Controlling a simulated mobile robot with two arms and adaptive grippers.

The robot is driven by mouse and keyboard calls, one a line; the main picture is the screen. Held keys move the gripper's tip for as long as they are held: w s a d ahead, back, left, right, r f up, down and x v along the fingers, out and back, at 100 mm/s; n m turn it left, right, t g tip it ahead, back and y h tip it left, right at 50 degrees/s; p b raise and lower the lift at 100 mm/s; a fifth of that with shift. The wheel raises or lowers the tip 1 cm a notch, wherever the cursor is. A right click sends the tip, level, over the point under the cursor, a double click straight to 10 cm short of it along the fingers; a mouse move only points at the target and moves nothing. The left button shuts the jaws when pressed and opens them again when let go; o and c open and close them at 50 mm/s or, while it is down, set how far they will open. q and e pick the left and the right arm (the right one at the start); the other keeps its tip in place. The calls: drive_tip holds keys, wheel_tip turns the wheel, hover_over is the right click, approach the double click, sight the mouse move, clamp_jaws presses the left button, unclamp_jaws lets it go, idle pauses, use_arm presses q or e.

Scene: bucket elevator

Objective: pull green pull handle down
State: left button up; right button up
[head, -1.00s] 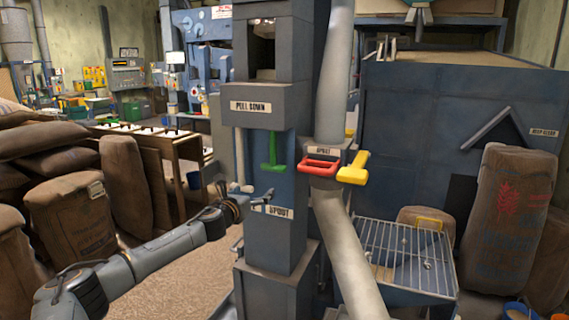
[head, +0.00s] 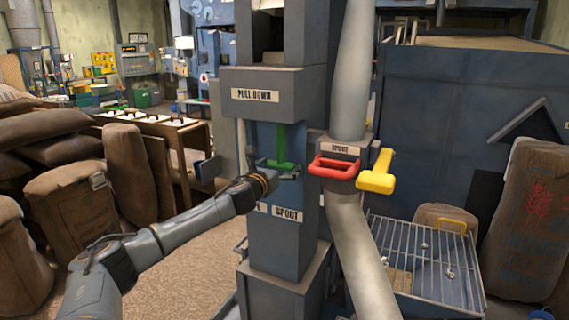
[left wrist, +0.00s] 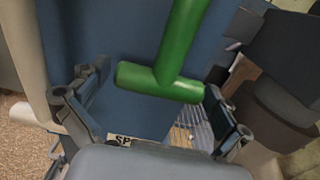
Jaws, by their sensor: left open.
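The green pull handle (head: 281,150) is an upside-down T that hangs in the recess of the blue-grey column, below the "PULL DOWN" label (head: 255,95). In the left wrist view the green handle (left wrist: 178,60) fills the upper middle, its crossbar ahead of and between the fingers. My left gripper (head: 283,172) is at the handle's lower end in the head view, partly hidden by its own wrist. In the left wrist view the left gripper (left wrist: 155,115) is open, with a finger on each side. I cannot tell whether it touches the handle. My right gripper is not in view.
A red handle (head: 334,167) and a yellow handle (head: 377,172) sit just right of the column, by a grey pipe (head: 350,75). A wire grate (head: 425,262) is at lower right. Stacked sacks (head: 75,205) stand at left. Floor shows between sacks and column.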

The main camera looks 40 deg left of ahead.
use_arm(q)
drive_tip(key=shift+w, duration=0.15)
drive_tip(key=shift+r, duration=0.15)
drive_tip(key=shift+c, duration=0.2)
drive_tip(key=shift+s, duration=0.2)
drive_tip(key=c, duration=1.4)
drive_tip(key=shift+c, duration=0.4)
wheel_tip(320, 180, down, 11)
drive_tip(key=b, duration=0.6)
drive_tip(key=shift+r, duration=0.2)
drive_tip(key=shift+d, duration=0.1)
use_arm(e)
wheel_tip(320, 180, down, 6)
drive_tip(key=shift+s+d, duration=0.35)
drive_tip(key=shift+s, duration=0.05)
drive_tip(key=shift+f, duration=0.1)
